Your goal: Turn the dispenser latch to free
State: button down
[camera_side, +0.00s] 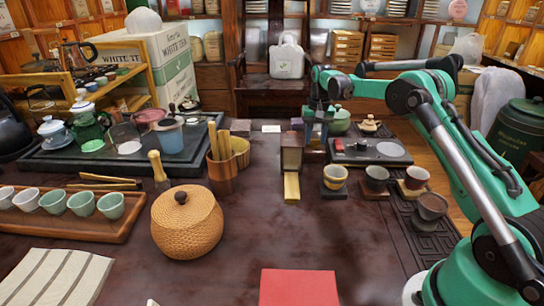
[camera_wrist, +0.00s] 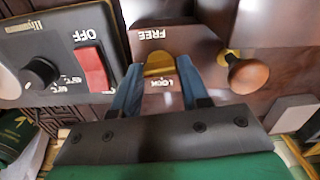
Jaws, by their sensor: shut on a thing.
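My gripper (camera_wrist: 159,64) is shut on the yellow dispenser latch (camera_wrist: 158,68) in the wrist view, with one blue finger at each side of it. The latch sits on a dark brown face, between the words FREE and LOCK, which appear upside down. Its exact pointing direction is hard to tell between the fingers. In the side view, my gripper (camera_side: 318,128) points down just right of the brown wooden dispenser (camera_side: 291,155), and the latch is hidden there. A yellow piece (camera_side: 291,187) extends from the dispenser's front.
A black heater panel (camera_side: 370,151) with a red switch (camera_wrist: 95,68) and a dark knob (camera_wrist: 40,72) stands close beside the latch. A round wooden knob (camera_wrist: 246,74) is on its other side. Cups (camera_side: 376,176) stand in front of the panel.

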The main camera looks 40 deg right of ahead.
jog(key=shift+c, duration=2.2)
grip_release()
jog(key=shift+r, duration=2.85)
